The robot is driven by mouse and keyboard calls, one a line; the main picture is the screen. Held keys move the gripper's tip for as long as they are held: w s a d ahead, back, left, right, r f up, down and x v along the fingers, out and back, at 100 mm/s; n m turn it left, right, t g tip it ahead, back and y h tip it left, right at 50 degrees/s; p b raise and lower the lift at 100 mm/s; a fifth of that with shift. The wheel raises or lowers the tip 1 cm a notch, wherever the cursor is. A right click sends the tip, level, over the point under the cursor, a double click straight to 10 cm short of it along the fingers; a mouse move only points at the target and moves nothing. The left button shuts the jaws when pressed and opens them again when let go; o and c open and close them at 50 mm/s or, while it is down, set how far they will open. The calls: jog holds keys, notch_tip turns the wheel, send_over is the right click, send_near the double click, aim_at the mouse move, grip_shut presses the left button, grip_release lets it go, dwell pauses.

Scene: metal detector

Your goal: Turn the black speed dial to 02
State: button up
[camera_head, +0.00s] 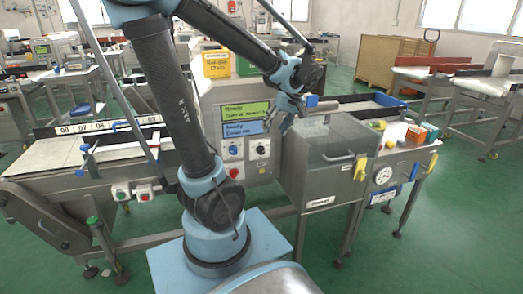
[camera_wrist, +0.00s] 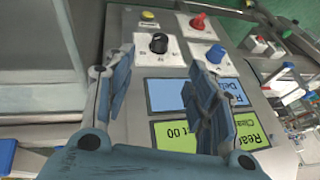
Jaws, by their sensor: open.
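The black speed dial (camera_wrist: 159,43) sits on a white square plate on the control panel in the wrist view. It also shows in the head view (camera_head: 260,149), low on the panel, right of a red knob. Its setting is too small to read. My gripper (camera_wrist: 160,72) is open and empty, with its blue fingers spread on either side of the space in front of the panel. The dial appears beyond and between the fingertips, apart from them. In the head view my gripper (camera_head: 291,110) is above and right of the dial.
A steel box (camera_head: 320,160) with a handle stands just right of the panel.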

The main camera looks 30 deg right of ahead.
aim_at(263, 148)
jog(key=x, duration=1.3)
jog(key=shift+f, duration=0.25)
jog(key=shift+c, duration=0.5)
jog(key=c, duration=1)
